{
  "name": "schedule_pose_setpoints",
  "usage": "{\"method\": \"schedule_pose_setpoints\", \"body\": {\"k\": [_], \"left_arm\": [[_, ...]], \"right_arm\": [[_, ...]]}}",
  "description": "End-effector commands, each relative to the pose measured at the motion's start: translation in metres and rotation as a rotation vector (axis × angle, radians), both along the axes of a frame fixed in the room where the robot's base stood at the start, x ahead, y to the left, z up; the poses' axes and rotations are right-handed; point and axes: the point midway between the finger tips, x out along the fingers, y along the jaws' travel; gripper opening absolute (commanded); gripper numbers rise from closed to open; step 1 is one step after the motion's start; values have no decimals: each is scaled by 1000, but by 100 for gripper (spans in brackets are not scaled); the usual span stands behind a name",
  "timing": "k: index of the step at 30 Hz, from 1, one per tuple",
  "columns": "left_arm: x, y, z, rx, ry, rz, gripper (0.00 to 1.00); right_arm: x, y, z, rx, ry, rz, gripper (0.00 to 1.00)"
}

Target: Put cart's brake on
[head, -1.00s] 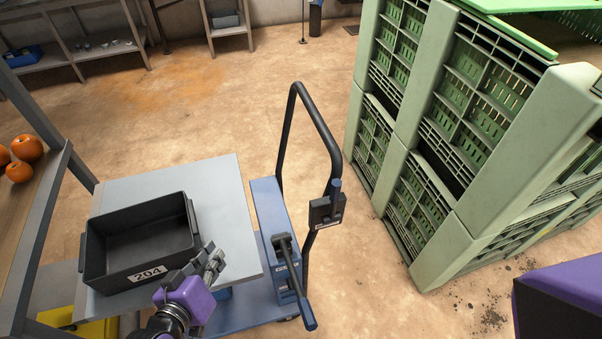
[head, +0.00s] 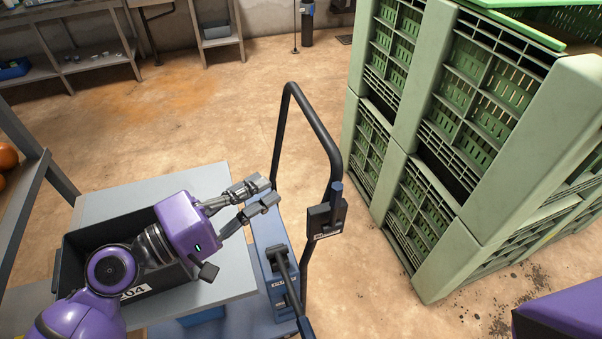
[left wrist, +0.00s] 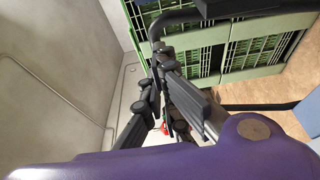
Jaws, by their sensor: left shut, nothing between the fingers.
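The blue cart (head: 235,322) has a tall black looped handle (head: 279,125). A black block (head: 321,222) with an upright blue-tipped lever is fixed on the handle. A second black lever (head: 285,275) with a blue grip slants down from the blue column of the cart; its label is too small to read. My left gripper (head: 262,192) is shut and empty, left of the handle and above the top of the column, apart from both levers. In the left wrist view its fingers (left wrist: 164,62) point toward the black handle bar (left wrist: 215,14). My right gripper is not seen.
A black bin (head: 72,262) marked 204 sits on the grey tabletop (head: 130,185), partly hidden by my left arm. Stacked green crates (head: 480,230) stand right of the cart. A shelf with orange pumpkins (head: 7,157) is at left. Floor behind the handle is clear.

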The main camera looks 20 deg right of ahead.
Motion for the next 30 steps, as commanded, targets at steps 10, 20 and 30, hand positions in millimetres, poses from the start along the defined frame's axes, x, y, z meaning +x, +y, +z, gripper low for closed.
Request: {"method": "schedule_pose_setpoints", "body": {"k": [10, 20, 30], "left_arm": [[7, -15, 3, -2, -3, 2, 0], [32, -79, 5, -2, -6, 1, 0], [3, -94, 2, 2, -5, 3, 0]], "right_arm": [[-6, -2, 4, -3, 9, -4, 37], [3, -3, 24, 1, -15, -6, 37], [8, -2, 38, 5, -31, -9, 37]]}}
